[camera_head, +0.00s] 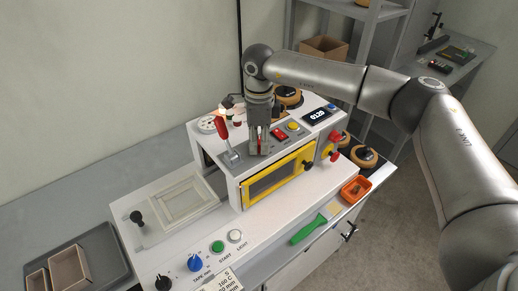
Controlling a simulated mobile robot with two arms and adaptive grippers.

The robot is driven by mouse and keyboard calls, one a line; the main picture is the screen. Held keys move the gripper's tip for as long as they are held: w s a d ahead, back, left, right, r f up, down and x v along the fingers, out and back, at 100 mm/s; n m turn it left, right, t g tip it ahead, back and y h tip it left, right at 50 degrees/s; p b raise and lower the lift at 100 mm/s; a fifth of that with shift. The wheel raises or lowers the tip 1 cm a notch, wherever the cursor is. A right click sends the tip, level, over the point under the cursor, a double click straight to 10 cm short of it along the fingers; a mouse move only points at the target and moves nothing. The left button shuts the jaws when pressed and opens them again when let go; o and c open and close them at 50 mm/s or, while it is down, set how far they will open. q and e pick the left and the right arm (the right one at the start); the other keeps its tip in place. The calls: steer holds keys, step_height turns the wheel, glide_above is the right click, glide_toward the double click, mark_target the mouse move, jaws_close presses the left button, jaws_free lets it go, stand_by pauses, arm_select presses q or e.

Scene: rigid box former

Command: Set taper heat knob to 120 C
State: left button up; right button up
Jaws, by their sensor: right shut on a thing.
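My right gripper (261,150) points straight down onto the top panel of the white box machine (210,148). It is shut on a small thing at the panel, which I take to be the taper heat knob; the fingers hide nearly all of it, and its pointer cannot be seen. A strip of red shows between the fingers. The dark display (316,116) to the right shows small digits that look like 0120. My left gripper is not in view.
A red-handled lever (222,128) stands close left of the gripper; a red switch (279,133) and yellow button (294,126) are close right. A yellow-framed window (279,178) is below.

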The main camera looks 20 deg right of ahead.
mark_target(259, 140)
steer(key=n+b, duration=0.3)
steer(key=n, duration=0.1)
steer(key=shift+w, duration=0.1)
steer(key=shift+r+n+b, duration=0.15)
steer(key=shift+n+b, duration=0.8)
steer(key=shift+n, duration=0.85)
steer(key=shift+r, duration=0.1)
steer(key=o, duration=1.1)
steer(key=shift+c, duration=0.2)
step_height(259, 140, up, 12)
